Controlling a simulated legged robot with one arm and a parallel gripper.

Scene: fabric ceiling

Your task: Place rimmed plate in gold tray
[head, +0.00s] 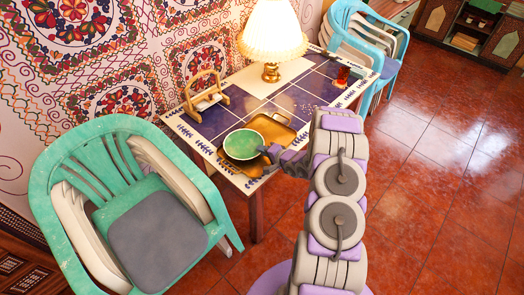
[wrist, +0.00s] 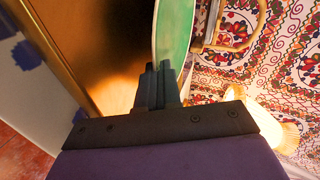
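The rimmed plate (head: 243,145) is round and green with a pale rim. My gripper (head: 271,153) is at the plate's right edge. In the wrist view the fingers (wrist: 158,75) are close together at the near rim of the plate (wrist: 176,30), apparently pinching it. The tray's gold surface (wrist: 95,45) shows to the left there. I cannot tell whether the plate touches the tray. The pinched rim is mostly hidden by the fingers.
The tiled table (head: 213,120) also holds a wooden holder (head: 205,95), a lit lamp (head: 272,35) and a small red-brown object (head: 343,76). Green chairs (head: 130,195) stand at the left and blue chairs (head: 365,45) behind. A patterned wall runs behind the table.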

